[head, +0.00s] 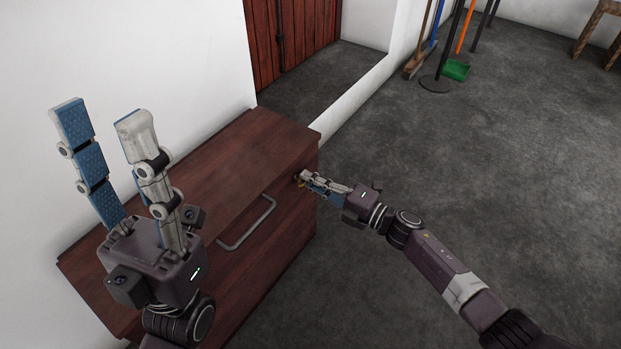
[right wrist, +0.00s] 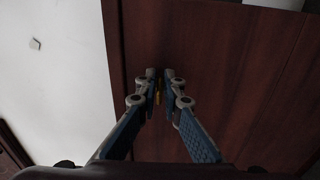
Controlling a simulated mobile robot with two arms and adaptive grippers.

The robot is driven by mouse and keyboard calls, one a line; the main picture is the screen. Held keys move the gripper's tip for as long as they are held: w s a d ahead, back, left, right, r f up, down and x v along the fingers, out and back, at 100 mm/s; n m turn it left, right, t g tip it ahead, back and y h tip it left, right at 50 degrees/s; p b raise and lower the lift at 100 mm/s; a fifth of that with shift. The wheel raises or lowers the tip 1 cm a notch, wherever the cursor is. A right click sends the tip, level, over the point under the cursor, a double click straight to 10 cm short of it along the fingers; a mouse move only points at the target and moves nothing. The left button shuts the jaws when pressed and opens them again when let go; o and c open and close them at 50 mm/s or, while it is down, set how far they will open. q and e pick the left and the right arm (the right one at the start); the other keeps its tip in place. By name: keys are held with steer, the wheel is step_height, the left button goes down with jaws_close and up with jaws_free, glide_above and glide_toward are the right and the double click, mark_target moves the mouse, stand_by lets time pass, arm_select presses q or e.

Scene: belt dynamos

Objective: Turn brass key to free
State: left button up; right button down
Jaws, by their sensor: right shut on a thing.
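The brass key (right wrist: 158,92) shows as a small yellow sliver between the fingertips in the right wrist view; most of it is hidden by the fingers. In the head view a small brass-coloured bit (head: 299,181) shows at the drawer front, at the tips of my right gripper (head: 305,178). My right gripper (right wrist: 160,76) is shut on the key against the dark red wooden cabinet (head: 215,180). How far the key is turned cannot be told. My left gripper (head: 102,115) is open and empty, raised over the cabinet's left part with its fingers pointing up.
A grey bar handle (head: 247,224) sticks out of the cabinet front, left of the right gripper. A white wall stands behind the cabinet. Brooms and a green dustpan (head: 456,70) stand at the far wall.

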stand_by(0.3)
steer(key=c, duration=2.1)
jaws_free()
steer(key=v, duration=1.2)
